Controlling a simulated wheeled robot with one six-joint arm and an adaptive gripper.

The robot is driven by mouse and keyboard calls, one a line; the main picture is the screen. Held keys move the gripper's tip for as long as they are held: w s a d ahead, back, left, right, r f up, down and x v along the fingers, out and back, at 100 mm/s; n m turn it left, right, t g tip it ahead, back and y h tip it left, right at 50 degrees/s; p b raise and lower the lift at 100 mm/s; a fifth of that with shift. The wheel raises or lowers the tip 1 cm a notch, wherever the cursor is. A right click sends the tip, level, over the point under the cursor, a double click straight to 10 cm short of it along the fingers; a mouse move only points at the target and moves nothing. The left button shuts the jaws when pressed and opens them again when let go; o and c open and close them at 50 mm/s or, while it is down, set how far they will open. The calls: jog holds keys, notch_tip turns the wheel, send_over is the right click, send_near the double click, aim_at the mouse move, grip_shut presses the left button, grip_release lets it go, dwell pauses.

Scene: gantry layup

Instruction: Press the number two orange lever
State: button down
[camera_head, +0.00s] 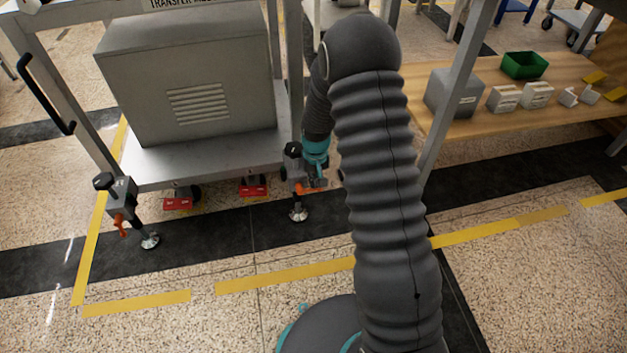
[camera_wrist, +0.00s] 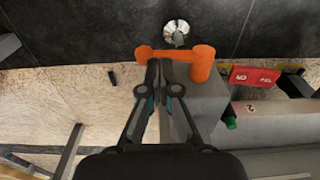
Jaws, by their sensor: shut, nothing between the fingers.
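An orange lever (camera_wrist: 178,55) lies across the top of the wrist view, with a thick rounded end at its right. A label that looks like a "2" (camera_wrist: 250,107) is on the grey surface to its right. The lever also shows small at the right front leg of the cart in the head view (camera_head: 300,188). My gripper (camera_wrist: 158,66) is shut and empty, its fingertips overlapping the lever's bar near the middle. I cannot tell whether they touch it. In the head view my gripper is partly hidden beside that leg. Another orange lever (camera_head: 119,221) hangs at the left front leg.
The cart (camera_head: 200,160) carries a grey vented box (camera_head: 190,85) and has red parts (camera_head: 253,187) under its front edge. A round metal foot (camera_wrist: 176,31) stands on the floor beyond the lever. A wooden bench (camera_head: 470,115) with small items stands at the right.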

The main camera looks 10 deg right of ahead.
aim_at(317, 189)
jog(key=shift+d+f, duration=0.2)
jog(key=shift+f, duration=0.15)
jog(key=shift+d+f+b, duration=0.15)
jog(key=shift+f+b, duration=0.7)
jog(key=shift+f, duration=0.1)
jog(key=shift+d+f+b, duration=0.15)
jog(key=shift+f+b, duration=0.65)
jog(key=shift+f, duration=0.1)
jog(key=shift+a+f, duration=0.2)
jog(key=shift+f, duration=0.55)
